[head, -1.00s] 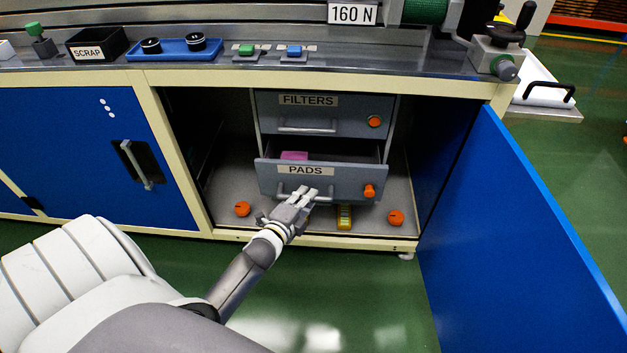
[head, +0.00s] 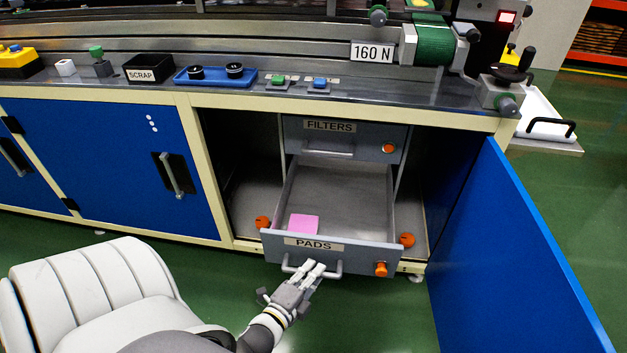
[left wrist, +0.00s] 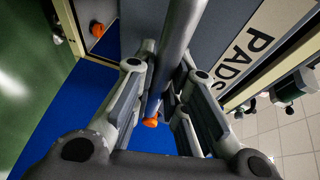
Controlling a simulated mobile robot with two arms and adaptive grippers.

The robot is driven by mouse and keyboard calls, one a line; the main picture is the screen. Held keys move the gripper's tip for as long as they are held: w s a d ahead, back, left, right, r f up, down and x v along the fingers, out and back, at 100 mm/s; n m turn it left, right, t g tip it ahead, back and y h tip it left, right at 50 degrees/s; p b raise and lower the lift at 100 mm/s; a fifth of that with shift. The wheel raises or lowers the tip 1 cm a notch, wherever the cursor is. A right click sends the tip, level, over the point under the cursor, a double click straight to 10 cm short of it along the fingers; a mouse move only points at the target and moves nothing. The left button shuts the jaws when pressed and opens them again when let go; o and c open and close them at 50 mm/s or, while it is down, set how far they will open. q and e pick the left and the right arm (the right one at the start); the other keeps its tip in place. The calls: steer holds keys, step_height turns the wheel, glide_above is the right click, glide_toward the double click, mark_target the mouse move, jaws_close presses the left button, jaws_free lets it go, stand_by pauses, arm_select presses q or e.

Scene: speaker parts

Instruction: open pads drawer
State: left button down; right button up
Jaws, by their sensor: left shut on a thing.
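The pads drawer (head: 345,258) is pulled well out of the cabinet, with its front facing me and a pink pad (head: 303,224) lying inside at the front left. Its bar handle (head: 330,272) runs along the lower front, and an orange knob (head: 381,269) sits to the right. My left gripper (head: 306,270) is shut on the handle's left part. In the left wrist view the handle bar (left wrist: 178,45) passes between the two fingers, beside the PADS label (left wrist: 250,50). My right gripper does not show.
The closed filters drawer (head: 345,141) is above. A blue cabinet door (head: 510,250) stands open at the right. Orange knobs (head: 407,240) are on the cabinet floor beside the drawer. The green floor in front is clear. A scrap bin (head: 150,69) and blue tray (head: 215,77) stand on the bench.

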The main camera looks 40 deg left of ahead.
arm_select(q)
steer(key=shift+s+d, duration=0.2)
steer(key=shift+s, duration=0.15)
steer(key=c, duration=1.5)
jaws_free()
steer(key=shift+o, duration=0.2)
